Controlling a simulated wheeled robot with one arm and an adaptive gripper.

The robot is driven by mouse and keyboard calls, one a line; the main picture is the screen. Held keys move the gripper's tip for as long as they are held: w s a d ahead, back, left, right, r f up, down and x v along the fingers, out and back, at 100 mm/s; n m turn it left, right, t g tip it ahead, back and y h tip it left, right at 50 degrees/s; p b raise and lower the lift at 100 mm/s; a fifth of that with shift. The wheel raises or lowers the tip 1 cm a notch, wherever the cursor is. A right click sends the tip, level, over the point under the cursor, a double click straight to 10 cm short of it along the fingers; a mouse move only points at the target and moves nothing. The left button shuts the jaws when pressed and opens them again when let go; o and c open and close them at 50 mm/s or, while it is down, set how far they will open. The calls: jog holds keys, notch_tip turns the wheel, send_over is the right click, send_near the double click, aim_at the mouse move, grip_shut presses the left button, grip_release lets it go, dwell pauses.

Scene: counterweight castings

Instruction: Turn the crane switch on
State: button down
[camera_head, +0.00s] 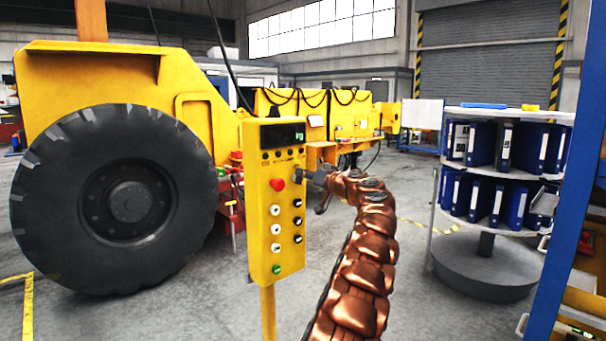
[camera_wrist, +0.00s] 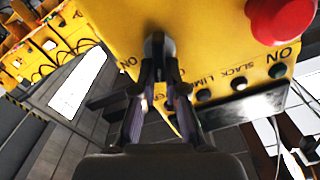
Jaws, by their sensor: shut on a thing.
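The yellow crane control box (camera_head: 262,215) stands on a yellow post. It carries a red mushroom button (camera_head: 277,184), white and black buttons and a dark display (camera_head: 283,134). My gripper (camera_head: 304,175) reaches the box's upper right side from the right. In the wrist view my gripper (camera_wrist: 158,62) has its fingers closed on a dark switch knob (camera_wrist: 156,42) on the yellow panel. "ON" is printed beside the knob. The fingers partly cover the knob, so its exact setting cannot be told. The red button (camera_wrist: 283,18) shows large at the upper right.
A yellow vehicle (camera_head: 90,75) with a big black tyre (camera_head: 128,200) stands behind the box at left. A round rack (camera_head: 485,273) of blue binders (camera_head: 503,145) is at right. A blue post (camera_head: 560,170) edges the far right.

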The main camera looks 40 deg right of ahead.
jog(key=m+p, duration=0.1)
jog(key=m, duration=0.3)
jog(key=f+m+p, duration=0.1)
jog(key=m+p, duration=0.1)
jog(key=m, duration=0.2)
jog(key=d+m+p, duration=0.1)
jog(key=m+p, duration=0.1)
jog(key=m, duration=0.3)
jog(key=shift+f, duration=0.35)
dwell(0.3)
jog(key=c, duration=1.2)
grip_release()
jog(key=shift+s+a, duration=0.1)
jog(key=shift+s, duration=5.9)
